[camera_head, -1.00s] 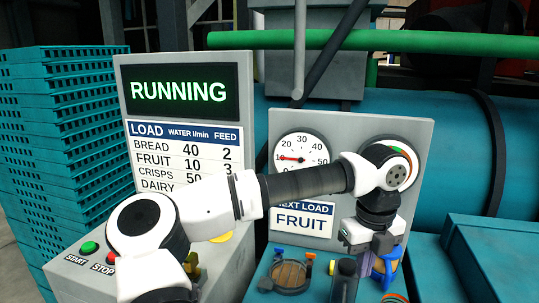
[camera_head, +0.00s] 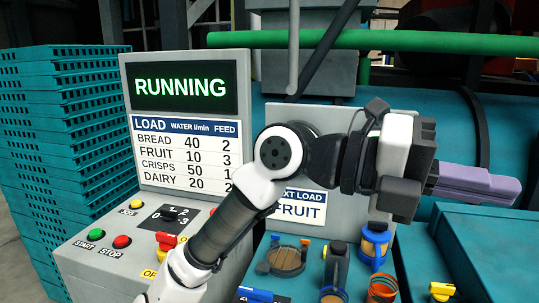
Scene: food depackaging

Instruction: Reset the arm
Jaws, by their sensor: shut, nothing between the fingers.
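My white and black arm rises from the bottom of the head view, bends in front of the right-hand panel and reaches right. My gripper (camera_head: 480,186) has purple fingers that point right, in front of the teal tank. The fingers are closed together and hold nothing. It is apart from the panel and the parts on the surface below.
A grey panel reads RUNNING (camera_head: 181,87) above a load table. START (camera_head: 96,234) and STOP (camera_head: 121,241) buttons and a dial (camera_head: 173,215) sit below it. My arm hides the gauge. Teal crates (camera_head: 70,130) are stacked left.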

